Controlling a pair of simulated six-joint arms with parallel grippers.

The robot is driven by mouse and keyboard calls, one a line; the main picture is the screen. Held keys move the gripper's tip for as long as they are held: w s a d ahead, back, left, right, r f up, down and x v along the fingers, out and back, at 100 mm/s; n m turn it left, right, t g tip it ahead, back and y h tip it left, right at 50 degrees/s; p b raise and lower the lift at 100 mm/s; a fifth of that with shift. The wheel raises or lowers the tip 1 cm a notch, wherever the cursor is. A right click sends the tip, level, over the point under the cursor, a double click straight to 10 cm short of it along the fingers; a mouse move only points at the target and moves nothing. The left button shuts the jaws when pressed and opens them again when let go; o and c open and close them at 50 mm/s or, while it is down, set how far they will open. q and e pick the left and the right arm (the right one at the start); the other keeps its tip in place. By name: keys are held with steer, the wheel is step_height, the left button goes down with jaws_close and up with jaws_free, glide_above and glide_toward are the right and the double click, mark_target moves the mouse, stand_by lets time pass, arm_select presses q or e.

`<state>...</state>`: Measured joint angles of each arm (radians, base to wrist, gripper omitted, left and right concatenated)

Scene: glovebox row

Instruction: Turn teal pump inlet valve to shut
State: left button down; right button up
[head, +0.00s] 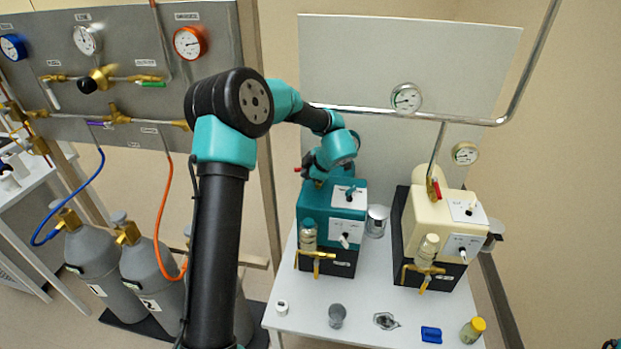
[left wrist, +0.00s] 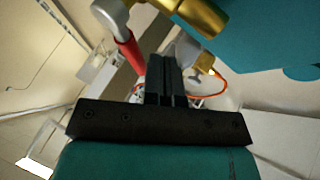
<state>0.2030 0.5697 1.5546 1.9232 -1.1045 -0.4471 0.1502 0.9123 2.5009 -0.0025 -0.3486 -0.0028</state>
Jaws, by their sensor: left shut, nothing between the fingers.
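The teal pump (head: 340,208) stands on the white table, left of a cream pump. Its inlet valve has a red handle (head: 297,169), which shows just left of my left wrist in the head view. In the left wrist view the red handle (left wrist: 128,48) hangs from a grey metal end beside a brass fitting (left wrist: 200,14). My left gripper (left wrist: 170,66) is shut and empty, its fingers just right of the red handle; whether they touch it I cannot tell. In the head view my left wrist hides the fingers and most of the valve.
The cream pump (head: 448,225) has its own red-handled valve (head: 435,188). A steel pipe (head: 470,121) with gauges runs behind the pumps. Small items, including a blue block (head: 431,335), lie along the table front. Gas cylinders (head: 100,262) and a gauge panel stand left.

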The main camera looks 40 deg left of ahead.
arm_select(q)
steer(key=shift+w+a, duration=0.1)
stand_by(0.3)
steer(key=a+m+t, duration=0.1)
steer(key=m+t, duration=0.1)
steer(key=m, duration=0.1)
steer(key=shift+w+a, duration=0.3)
steer(key=shift+a, duration=0.05)
steer(key=shift+w+a, duration=0.25)
steer(key=shift+a, duration=0.05)
steer(key=shift+s+d, duration=0.3)
steer(key=shift+s, duration=0.2)
steer(key=s, duration=0.1)
steer(key=s+d, duration=0.1)
steer(key=s, duration=0.1)
steer(key=shift+d+r, duration=0.1)
steer(key=shift+d, duration=0.2)
steer(key=v, duration=0.9)
steer(key=shift+s+a, duration=0.2)
steer(key=shift+s, duration=0.05)
